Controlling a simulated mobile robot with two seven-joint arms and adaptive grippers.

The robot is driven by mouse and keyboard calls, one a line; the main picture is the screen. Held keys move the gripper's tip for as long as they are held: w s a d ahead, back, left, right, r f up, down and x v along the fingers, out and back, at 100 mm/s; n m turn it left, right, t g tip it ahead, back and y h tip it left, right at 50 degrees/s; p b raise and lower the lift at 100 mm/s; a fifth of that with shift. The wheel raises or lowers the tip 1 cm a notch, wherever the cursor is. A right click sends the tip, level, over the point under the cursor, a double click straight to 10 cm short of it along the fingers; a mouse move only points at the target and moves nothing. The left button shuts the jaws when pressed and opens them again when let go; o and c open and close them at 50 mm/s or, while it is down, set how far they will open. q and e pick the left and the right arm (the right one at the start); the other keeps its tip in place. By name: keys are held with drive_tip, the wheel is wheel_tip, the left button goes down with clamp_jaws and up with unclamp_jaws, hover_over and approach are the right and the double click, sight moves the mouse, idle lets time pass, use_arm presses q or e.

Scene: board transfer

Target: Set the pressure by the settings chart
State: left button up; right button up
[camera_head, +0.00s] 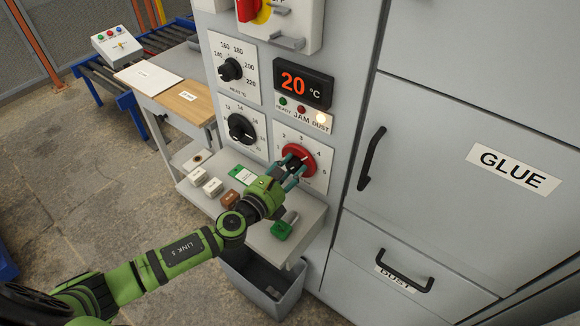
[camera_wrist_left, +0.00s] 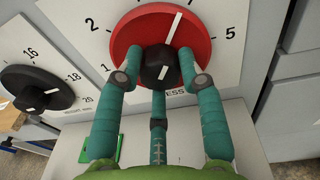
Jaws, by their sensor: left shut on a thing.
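My right gripper is not in view.
Two black dials (camera_head: 230,69) (camera_head: 241,128) sit left of the pressure dial. A display (camera_head: 303,87) reads 20 °C, and the DUST lamp (camera_head: 321,118) glows. Several small blocks lie on the shelf (camera_head: 305,213). A grey bin (camera_head: 262,285) stands below. Cabinet handles (camera_head: 372,158) stick out at right.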

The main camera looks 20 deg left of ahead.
use_arm(q)
drive_tip(key=shift+w+r+m, duration=0.15)
drive_tip(key=shift+r+m, duration=0.15)
drive_tip(key=shift+m, duration=0.3)
drive_tip(key=o, duration=1.1)
drive_tip(key=shift+c, duration=0.2)
drive_tip(key=shift+o, duration=0.4)
drive_tip(key=shift+f, duration=0.15)
drive_tip(key=f+v, duration=0.1)
drive_tip(key=v, duration=1.1)
drive_tip(key=shift+r, duration=0.4)
